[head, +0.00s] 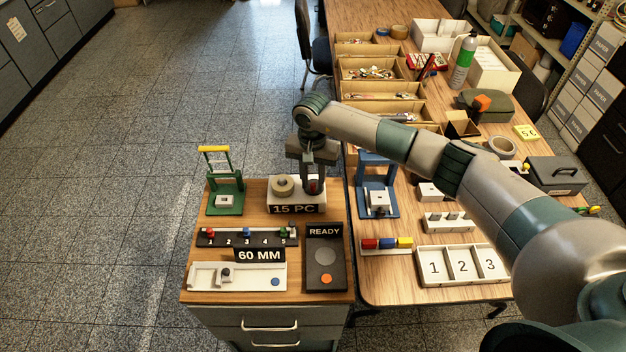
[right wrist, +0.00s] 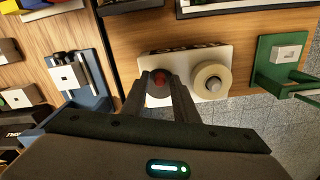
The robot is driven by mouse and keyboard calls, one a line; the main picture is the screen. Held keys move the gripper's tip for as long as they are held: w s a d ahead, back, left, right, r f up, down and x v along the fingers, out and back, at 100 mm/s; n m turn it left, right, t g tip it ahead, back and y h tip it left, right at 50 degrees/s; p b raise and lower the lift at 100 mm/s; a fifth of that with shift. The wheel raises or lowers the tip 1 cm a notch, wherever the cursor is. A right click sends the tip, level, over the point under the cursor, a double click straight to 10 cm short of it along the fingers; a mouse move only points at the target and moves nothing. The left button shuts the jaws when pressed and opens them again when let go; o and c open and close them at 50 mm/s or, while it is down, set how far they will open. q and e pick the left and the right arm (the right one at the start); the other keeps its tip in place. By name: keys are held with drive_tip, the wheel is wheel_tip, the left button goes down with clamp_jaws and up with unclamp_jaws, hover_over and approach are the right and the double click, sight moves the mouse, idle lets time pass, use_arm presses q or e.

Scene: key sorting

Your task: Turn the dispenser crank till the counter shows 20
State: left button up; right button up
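The dispenser (head: 317,198) is a white box on the wooden cabinet top, with a pale tape-like roll (head: 283,185) on its left. Its front counter (head: 294,209) reads "15 PC". The crank has a dark red knob (right wrist: 160,77) at the box's right part in the head view. My right gripper (head: 314,187) points down at it, and its fingers stand on both sides of the knob, seemingly shut on it. The right wrist view shows the roll (right wrist: 212,80) beside the fingers. The crank's arm is mostly hidden. My left gripper is not in view.
A green stand (head: 225,195) is left of the dispenser and a blue stand (head: 378,200) right of it. In front are a numbered peg board (head: 247,238), a "60 MM" tray (head: 238,276) and a "READY" panel (head: 325,258). Bins and boxes crowd the right table.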

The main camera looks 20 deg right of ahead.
clamp_jaws()
